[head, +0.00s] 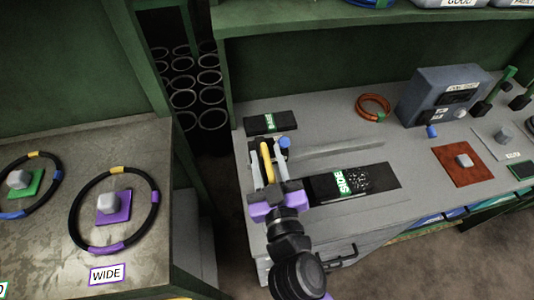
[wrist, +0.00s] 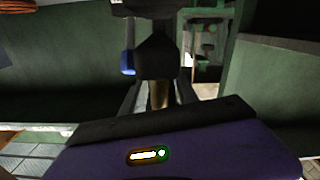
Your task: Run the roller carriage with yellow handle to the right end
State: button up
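The roller carriage's yellow handle (head: 266,160) stands at the left end of a pale rail (head: 335,148) on the grey bench. A blue knob (head: 285,142) is at the carriage's right side. My gripper (head: 268,168) reaches in from the front, its two fingers on either side of the handle with gaps visible, so it looks open around it. In the wrist view the handle (wrist: 159,95) shows dull yellow between the fingers, under the dark carriage body (wrist: 157,57). The carriage's lower parts are partly hidden by my gripper.
A black sleeve with a green label (head: 380,178) lies in front of the rail; another (head: 270,122) lies behind, at left. An orange ring (head: 373,106) and a blue-grey box (head: 440,95) stand at back right. The bench along the rail's right looks clear.

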jog(key=shift+w, duration=0.15)
grip_shut()
dwell(1.4)
